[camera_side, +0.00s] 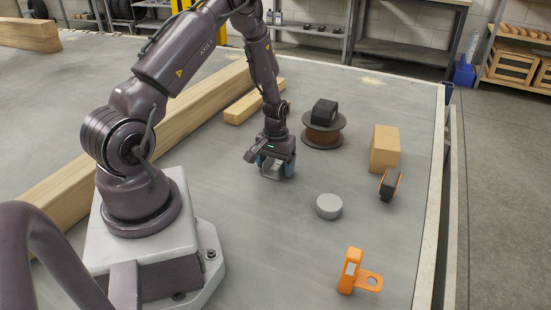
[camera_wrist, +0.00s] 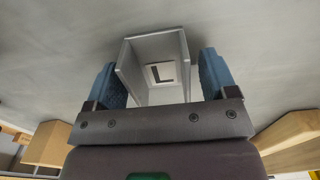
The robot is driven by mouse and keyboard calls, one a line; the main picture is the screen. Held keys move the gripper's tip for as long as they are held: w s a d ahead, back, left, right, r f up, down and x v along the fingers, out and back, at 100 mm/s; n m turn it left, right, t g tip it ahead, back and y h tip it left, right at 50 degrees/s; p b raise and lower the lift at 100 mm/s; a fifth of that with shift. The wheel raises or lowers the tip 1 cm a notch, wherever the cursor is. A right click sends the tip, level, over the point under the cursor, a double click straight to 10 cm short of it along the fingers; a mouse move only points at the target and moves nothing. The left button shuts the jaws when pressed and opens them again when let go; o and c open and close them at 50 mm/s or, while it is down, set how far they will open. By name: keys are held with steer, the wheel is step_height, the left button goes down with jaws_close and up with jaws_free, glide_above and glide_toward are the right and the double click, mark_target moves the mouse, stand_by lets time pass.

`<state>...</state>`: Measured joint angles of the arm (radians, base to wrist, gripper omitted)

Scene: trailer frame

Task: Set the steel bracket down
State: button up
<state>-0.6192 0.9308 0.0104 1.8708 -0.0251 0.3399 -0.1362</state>
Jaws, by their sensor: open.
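The steel bracket (camera_wrist: 160,55) is a grey angled piece with a small L-shaped mark, in the middle of the wrist view. In the side view the bracket (camera_side: 273,171) shows as a small light piece low between the fingers, mostly hidden by them. My gripper (camera_wrist: 162,78) has blue finger pads, one on each side of the bracket, with a narrow gap visible at the right pad. In the side view my gripper (camera_side: 275,167) points down at the grey deck, and the bracket seems to rest on the deck there. The jaws are open around it.
A cable spool (camera_side: 322,137) with a black block (camera_side: 324,112) on it stands behind right. A cardboard box (camera_side: 385,149), an orange-black tool (camera_side: 389,184), a grey disc (camera_side: 329,206) and an orange bracket-like part (camera_side: 354,272) lie to the right. A long timber beam (camera_side: 130,137) runs behind my arm.

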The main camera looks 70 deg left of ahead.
step_height(320, 180, up, 12)
steer(key=d+r+m+t, duration=0.2)
steer(key=d+r+m, duration=0.2)
steer(key=d+r, duration=0.85)
steer(key=s+d+r+m+t, duration=0.3)
steer(key=s+d+r+m, duration=0.2)
steer(key=s+d+r, duration=0.5)
steer(key=shift+s+r+t, duration=0.15)
steer(key=shift+s+t, duration=0.15)
steer(key=shift+s, duration=0.4)
